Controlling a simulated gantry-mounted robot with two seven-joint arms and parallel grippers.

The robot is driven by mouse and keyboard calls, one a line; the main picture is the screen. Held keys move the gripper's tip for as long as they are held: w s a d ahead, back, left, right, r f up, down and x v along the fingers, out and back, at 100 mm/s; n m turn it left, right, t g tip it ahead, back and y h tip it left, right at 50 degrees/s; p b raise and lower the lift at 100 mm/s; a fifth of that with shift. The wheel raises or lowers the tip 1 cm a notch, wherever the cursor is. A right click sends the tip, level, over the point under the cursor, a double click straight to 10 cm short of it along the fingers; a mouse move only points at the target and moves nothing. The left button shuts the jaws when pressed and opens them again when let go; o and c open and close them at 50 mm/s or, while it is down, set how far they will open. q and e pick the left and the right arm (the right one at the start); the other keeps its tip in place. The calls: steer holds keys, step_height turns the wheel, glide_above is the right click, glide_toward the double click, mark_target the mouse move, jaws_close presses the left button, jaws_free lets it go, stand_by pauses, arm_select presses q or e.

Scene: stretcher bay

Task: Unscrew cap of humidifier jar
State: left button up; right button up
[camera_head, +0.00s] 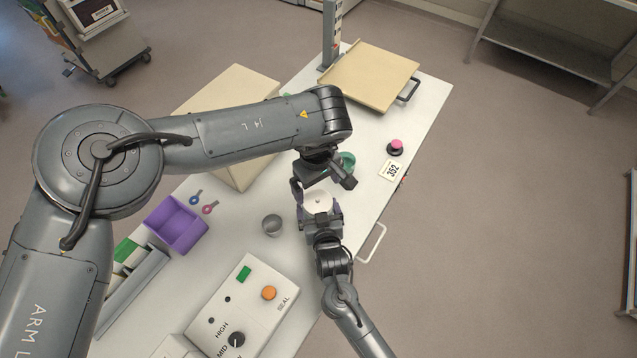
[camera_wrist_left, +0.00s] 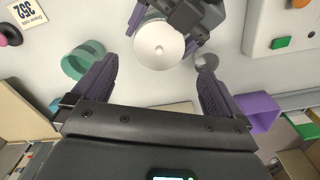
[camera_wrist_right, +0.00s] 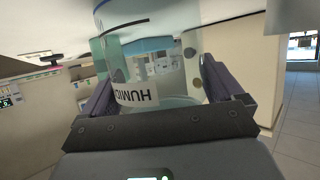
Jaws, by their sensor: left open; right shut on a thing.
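The humidifier jar (camera_wrist_right: 160,70) is a clear vessel with a label reading "HUMI…"; my right gripper (camera_wrist_right: 155,85) is shut around its body. In the head view my right gripper (camera_head: 322,218) reaches in from below, and the jar body is mostly hidden. The white round cap (camera_head: 318,202) faces up toward my left gripper. In the left wrist view the cap (camera_wrist_left: 159,45) lies between and just beyond the fingertips of my open left gripper (camera_wrist_left: 157,62). In the head view my left gripper (camera_head: 320,188) is above the cap.
A green cup (camera_head: 347,162) stands close behind the grippers, and a grey metal cup (camera_head: 272,225) to their left. A purple bin (camera_head: 176,224), a control box (camera_head: 240,310) and a beige block (camera_head: 235,95) take up the white table's left side.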

mark_target(318, 201)
arm_select(q)
steer(key=shift+f, duration=3.7)
steer(key=c, duration=0.9)
steer(key=o, duration=0.9)
steer(key=shift+r, duration=3.9)
steer(key=shift+f, duration=3.9)
